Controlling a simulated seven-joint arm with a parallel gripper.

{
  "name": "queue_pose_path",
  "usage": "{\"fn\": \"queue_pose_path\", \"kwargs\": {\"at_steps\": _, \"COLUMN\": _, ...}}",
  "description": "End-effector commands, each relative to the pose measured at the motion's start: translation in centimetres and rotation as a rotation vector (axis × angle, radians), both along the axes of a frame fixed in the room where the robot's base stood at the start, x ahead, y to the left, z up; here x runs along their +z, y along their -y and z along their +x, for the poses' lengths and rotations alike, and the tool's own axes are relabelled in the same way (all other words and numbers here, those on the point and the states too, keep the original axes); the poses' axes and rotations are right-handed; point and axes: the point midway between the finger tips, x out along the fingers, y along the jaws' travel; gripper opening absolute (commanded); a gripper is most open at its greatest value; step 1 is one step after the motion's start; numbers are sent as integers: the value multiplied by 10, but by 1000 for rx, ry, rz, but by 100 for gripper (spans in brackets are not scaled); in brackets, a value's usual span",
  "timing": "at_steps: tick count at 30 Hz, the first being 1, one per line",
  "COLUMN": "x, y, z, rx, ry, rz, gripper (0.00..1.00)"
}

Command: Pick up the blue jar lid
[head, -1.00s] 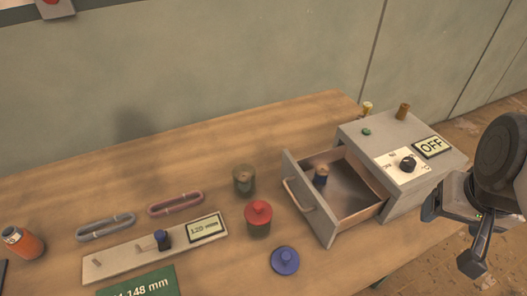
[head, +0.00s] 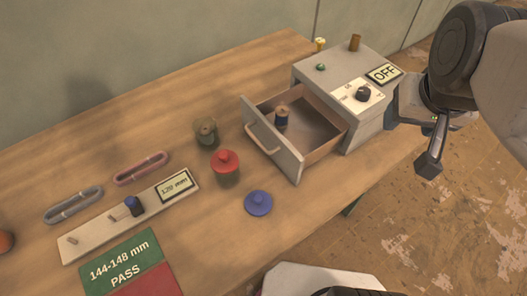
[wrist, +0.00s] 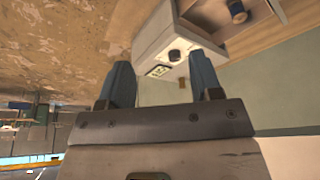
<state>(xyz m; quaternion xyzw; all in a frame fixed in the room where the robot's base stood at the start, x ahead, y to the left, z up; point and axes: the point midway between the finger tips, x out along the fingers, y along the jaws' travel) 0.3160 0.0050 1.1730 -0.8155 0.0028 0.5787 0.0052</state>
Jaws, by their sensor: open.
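The blue jar lid (head: 258,203) is a round disc with a small knob. It lies flat on the wooden table in the head view, in front of the open drawer and to the right of a red-lidded jar (head: 226,167). In the wrist view my gripper (wrist: 164,82) shows two blue-grey fingers spread apart with nothing between them. It points toward the grey drawer box and wall, and the blue lid is not in that view. In the head view part of my arm is at the upper right, well away from the lid.
The grey box (head: 345,75) has its drawer (head: 275,139) pulled out, holding a blue-banded spool (head: 282,117). A green-grey jar (head: 207,134) stands behind the red-lidded one. A gauge strip (head: 100,237) and a green-red card (head: 120,262) lie at the left. Table around the blue lid is clear toward the front.

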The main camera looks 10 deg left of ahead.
Motion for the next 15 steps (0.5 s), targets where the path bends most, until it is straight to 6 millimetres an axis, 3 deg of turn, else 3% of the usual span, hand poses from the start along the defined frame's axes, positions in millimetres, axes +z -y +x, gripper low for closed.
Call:
{"fn": "queue_pose_path", "kwargs": {"at_steps": 6, "x": 10, "y": -27, "z": 8, "rx": 19, "ry": 46, "rz": 32, "gripper": 59}}
{"fn": "queue_pose_path", "kwargs": {"at_steps": 15, "x": -23, "y": -73, "z": 23, "rx": 28, "ry": -8, "rz": 72, "gripper": 59}}
